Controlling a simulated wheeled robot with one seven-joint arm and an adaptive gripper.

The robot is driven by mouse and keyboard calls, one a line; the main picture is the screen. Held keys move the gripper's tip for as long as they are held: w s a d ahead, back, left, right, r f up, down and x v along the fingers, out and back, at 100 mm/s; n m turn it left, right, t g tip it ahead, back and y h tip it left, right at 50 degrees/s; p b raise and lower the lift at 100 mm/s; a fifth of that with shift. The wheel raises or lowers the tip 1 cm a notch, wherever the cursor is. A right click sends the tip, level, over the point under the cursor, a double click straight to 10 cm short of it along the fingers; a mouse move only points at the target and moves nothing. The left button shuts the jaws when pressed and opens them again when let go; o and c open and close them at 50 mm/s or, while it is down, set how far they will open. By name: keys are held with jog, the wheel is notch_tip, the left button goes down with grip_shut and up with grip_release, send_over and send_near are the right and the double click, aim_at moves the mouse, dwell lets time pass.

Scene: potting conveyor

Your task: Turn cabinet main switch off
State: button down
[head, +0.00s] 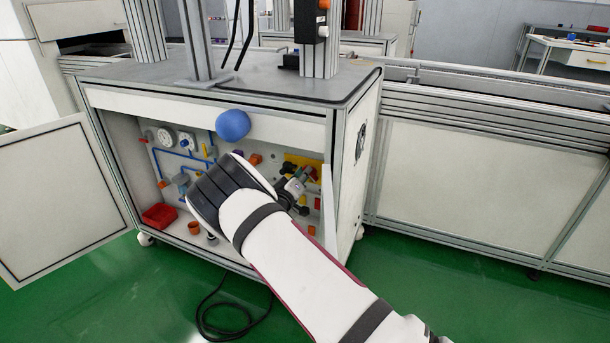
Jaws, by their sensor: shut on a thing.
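The cabinet (235,118) stands open at the front, with its inner panel showing. A yellow plate (296,158) with a red part sits at the right of this panel and appears to be the main switch. My gripper (306,174) is inside the opening, in front of the yellow plate. Its fingers are shut on the switch's handle, as far as I can tell. The handle is mostly hidden behind the fingers, so its turned position cannot be seen. My arm comes in from the lower right and covers part of the panel.
The open cabinet door (60,200) swings out at left. A blue ball-shaped thing (232,125) is at the opening's top edge. Gauges (165,137), blue pipes and a red box (159,215) are inside. A black cable (232,309) lies on the green floor.

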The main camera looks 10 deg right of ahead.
jog(key=shift+w+a+f+n, duration=0.1)
jog(key=shift+f+n, duration=0.1)
jog(key=shift+n, duration=1.2)
jog(key=shift+s+a+f+n, duration=0.1)
jog(key=shift+f+n, duration=0.1)
jog(key=shift+n, duration=1.2)
jog(key=shift+w+f+n, duration=0.1)
jog(key=shift+f+n, duration=0.1)
jog(key=shift+n, duration=1.2)
jog(key=c, duration=1.6)
grip_release()
jog(key=v, duration=1.2)
